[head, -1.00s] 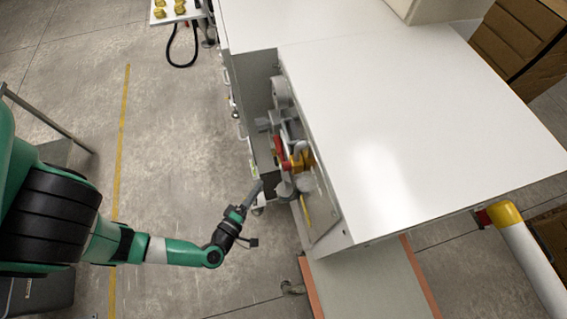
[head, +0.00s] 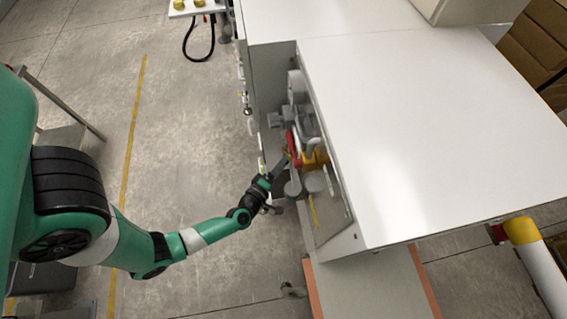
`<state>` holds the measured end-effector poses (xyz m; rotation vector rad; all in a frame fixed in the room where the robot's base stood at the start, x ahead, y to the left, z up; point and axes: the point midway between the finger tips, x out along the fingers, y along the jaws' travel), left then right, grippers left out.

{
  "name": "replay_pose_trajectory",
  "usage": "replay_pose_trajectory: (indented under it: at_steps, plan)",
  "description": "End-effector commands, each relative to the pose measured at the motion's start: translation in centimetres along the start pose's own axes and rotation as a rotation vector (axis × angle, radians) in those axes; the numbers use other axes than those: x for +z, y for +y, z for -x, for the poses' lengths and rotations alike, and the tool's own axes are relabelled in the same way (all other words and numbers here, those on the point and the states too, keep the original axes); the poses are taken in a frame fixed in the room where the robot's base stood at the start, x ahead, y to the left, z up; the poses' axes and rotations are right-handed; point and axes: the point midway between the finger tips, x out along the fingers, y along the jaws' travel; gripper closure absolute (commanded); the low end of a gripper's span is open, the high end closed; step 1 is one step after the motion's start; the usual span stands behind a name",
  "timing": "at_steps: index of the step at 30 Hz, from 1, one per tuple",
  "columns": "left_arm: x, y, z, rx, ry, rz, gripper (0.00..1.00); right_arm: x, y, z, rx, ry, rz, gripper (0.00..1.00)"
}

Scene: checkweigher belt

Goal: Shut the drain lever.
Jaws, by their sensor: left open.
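The drain lever appears to be the red handle (head: 292,148) on the pipework at the side of the white cabinet. A yellow-orange valve body (head: 315,159) sits just right of it among grey pipe fittings (head: 284,119). My left gripper (head: 282,162) is open, with its fingers close to the lower left of the red handle. I cannot tell whether they touch it. The handle's lower end is partly hidden near the fingertips. My right gripper is not in view.
The white cabinet top (head: 420,130) overhangs the pipework on the right. A white post with a yellow cap (head: 522,230) stands at the lower right. Stacked brown boxes (head: 535,60) are at the upper right.

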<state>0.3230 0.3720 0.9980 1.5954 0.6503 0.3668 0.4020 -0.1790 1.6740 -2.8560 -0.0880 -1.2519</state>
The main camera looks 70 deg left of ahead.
Motion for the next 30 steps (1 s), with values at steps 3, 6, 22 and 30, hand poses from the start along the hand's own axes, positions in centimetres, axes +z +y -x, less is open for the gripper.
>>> replay_pose_trajectory:
  at_steps: [3, 6, 22, 30]
  plan:
    - [-0.07, 0.03, -0.7, 0.001, 0.001, 0.0, 0.53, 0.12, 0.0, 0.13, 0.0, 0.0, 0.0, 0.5]
    - [-0.04, 0.05, -0.77, 0.0, 0.0, -0.001, 0.53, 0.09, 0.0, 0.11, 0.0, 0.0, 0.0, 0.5]
    - [-0.04, 0.06, -0.71, 0.001, 0.0, 0.0, 1.0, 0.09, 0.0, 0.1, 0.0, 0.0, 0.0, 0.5]
    - [-0.01, -0.13, -0.73, 0.007, 0.002, -0.006, 1.0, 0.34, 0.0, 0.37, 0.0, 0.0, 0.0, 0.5]
